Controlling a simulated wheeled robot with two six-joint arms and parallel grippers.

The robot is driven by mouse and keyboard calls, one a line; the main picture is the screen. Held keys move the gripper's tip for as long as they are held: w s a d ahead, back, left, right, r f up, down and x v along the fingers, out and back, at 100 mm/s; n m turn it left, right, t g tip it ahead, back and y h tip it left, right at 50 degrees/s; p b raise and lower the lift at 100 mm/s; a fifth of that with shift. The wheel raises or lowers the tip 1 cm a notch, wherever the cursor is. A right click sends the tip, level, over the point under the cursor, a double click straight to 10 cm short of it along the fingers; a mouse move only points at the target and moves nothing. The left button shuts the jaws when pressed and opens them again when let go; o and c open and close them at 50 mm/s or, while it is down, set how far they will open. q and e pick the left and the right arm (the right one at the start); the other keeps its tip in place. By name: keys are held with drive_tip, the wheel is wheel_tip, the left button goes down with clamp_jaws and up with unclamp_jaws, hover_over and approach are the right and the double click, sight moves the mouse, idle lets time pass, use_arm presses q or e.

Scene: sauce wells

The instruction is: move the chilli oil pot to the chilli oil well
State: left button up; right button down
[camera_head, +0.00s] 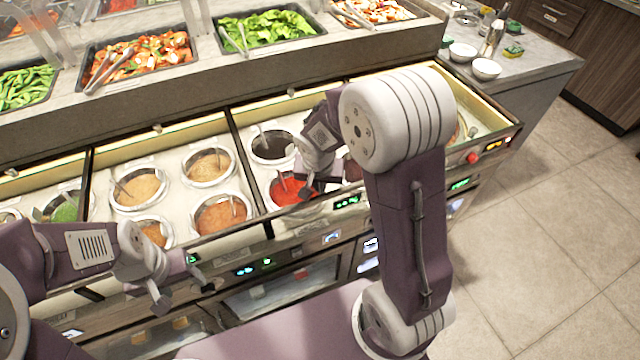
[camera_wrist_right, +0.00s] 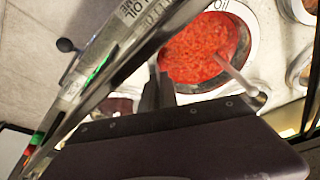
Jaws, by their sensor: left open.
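The chilli oil pot (camera_head: 292,188) is a round pot of bright red sauce with a spoon, in the front row of the counter in the head view. In the right wrist view the red pot (camera_wrist_right: 200,50) sits inside a pale ring lettered "oil". My right gripper (camera_head: 308,188) is over the pot's right side, partly hidden by my own arm. In the wrist view its dark fingers (camera_wrist_right: 155,88) are by the pot's near rim; whether they grip it is unclear. My left gripper (camera_head: 165,298) is open and empty in front of the counter.
A dark sauce pot (camera_head: 271,147) stands behind the red one. Tan sauce pots (camera_head: 140,188) fill the section to the left. A counter front edge with labels (camera_wrist_right: 95,75) runs close to my right gripper. Food trays (camera_head: 265,30) line the raised shelf behind.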

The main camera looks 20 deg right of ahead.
drive_tip(key=shift+f+b, duration=0.25)
drive_tip(key=shift+b, duration=0.15)
drive_tip(key=c, duration=0.9)
unclamp_jaws()
drive_tip(key=shift+s+f, duration=0.1)
wheel_tip(320, 180, up, 11)
drive_tip(key=p, duration=0.9)
